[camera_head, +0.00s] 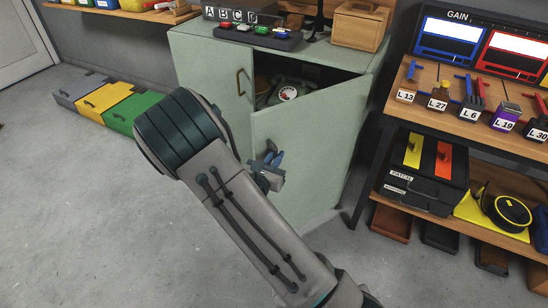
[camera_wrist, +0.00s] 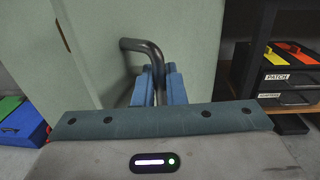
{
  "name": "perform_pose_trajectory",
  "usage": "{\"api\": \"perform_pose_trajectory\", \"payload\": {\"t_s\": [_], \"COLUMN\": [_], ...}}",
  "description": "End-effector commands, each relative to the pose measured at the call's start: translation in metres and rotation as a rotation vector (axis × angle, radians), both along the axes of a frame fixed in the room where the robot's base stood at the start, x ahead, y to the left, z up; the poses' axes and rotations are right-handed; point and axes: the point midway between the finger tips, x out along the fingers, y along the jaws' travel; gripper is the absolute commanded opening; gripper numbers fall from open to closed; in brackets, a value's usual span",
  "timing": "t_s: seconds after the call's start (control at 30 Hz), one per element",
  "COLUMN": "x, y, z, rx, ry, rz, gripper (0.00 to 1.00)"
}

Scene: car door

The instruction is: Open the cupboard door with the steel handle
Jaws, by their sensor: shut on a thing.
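The pale green cupboard (camera_head: 207,62) stands against the wall. Its right door (camera_head: 315,125) is partly open, swung outward with its free edge on the left. The steel handle (camera_wrist: 140,45) is a dark grey bent bar on this door. My gripper (camera_head: 270,160) is at the handle, its blue fingers (camera_wrist: 159,88) shut on the bar, which runs down between them. The lower part of the handle is hidden by the fingers. The left door is shut and has a copper-coloured handle (camera_head: 240,82).
A telephone (camera_head: 287,93) shows inside the cupboard. A workbench (camera_head: 387,105) with a shelf of black cases (camera_head: 422,185) stands close on the right. Coloured boxes (camera_head: 104,103) lie on the floor at left. The floor in front is clear.

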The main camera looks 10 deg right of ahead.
Motion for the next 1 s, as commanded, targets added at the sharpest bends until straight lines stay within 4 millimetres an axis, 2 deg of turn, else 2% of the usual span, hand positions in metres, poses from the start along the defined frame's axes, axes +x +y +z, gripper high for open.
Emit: {"api": "perform_pose_trajectory", "payload": {"t_s": [0.03, 0.17, 0.2, 0.27, 0.53, 0.67, 0.77, 1.0], "x": [-0.001, -0.001, -0.001, -0.001, -0.001, -0.007, -0.019, -0.063], "y": [-0.007, -0.006, -0.006, -0.006, 0.003, 0.010, 0.020, 0.052], "z": [0.002, 0.002, 0.002, 0.002, 0.001, 0.002, 0.002, 0.002], "rx": [-0.004, -0.005, -0.005, -0.005, -0.003, -0.003, -0.002, -0.003], "ry": [-0.004, -0.005, -0.005, -0.005, -0.003, -0.002, 0.000, -0.001], "rz": [-0.016, -0.016, -0.016, -0.015, 0.002, 0.006, 0.008, 0.005], "gripper": [0.00, 0.00, 0.13, 0.27, 0.27, 0.27, 0.27, 0.27]}}
